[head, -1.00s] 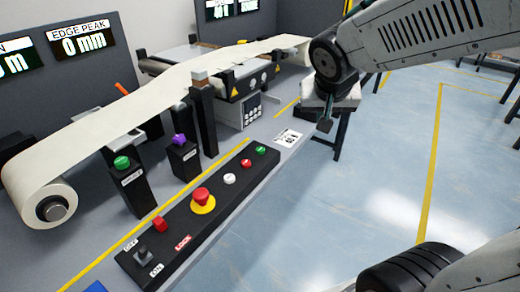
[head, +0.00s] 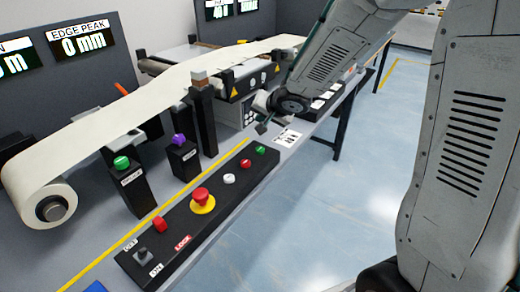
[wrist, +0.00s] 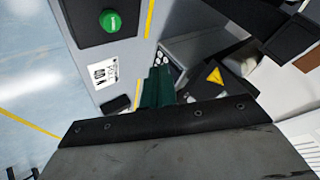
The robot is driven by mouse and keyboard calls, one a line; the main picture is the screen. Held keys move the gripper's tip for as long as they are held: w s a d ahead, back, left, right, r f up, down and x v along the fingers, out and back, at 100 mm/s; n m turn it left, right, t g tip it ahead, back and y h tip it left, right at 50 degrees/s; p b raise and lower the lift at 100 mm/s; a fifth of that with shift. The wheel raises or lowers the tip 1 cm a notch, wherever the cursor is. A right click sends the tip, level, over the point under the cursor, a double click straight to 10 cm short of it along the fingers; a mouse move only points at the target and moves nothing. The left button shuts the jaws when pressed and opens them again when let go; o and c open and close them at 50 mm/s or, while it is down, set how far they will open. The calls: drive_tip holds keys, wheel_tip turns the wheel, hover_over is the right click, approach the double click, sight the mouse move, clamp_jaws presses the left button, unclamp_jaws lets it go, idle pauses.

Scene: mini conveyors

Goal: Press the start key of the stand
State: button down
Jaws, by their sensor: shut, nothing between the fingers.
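The stand's long black key panel (head: 180,232) lies along the front edge of the grey bench. A green key (head: 260,150) sits at its far end, with a red key (head: 246,163) and a white key (head: 229,179) beside it. In the wrist view a green key (wrist: 110,21) shows near the top; its lettering is too small to read surely. My gripper (head: 262,128) is shut and empty, just beyond the panel's far end, apart from the green key. In the wrist view the closed dark green fingers (wrist: 158,80) point away from the key, over the bench.
A red mushroom button (head: 202,197) on a yellow ring stands mid-panel. Another green button (head: 122,163) and a purple one (head: 179,140) sit on black posts. A pale web (head: 130,112) runs from a roll at left. Floor space lies open right of the bench.

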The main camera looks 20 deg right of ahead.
sight(262, 151)
drive_tip(key=shift+f, duration=4.4)
drive_tip(key=shift+f, duration=0.1)
drive_tip(key=shift+f, duration=0.3)
drive_tip(key=shift+f, duration=0.45)
drive_tip(key=shift+r, duration=0.9)
drive_tip(key=shift+r, duration=2.5)
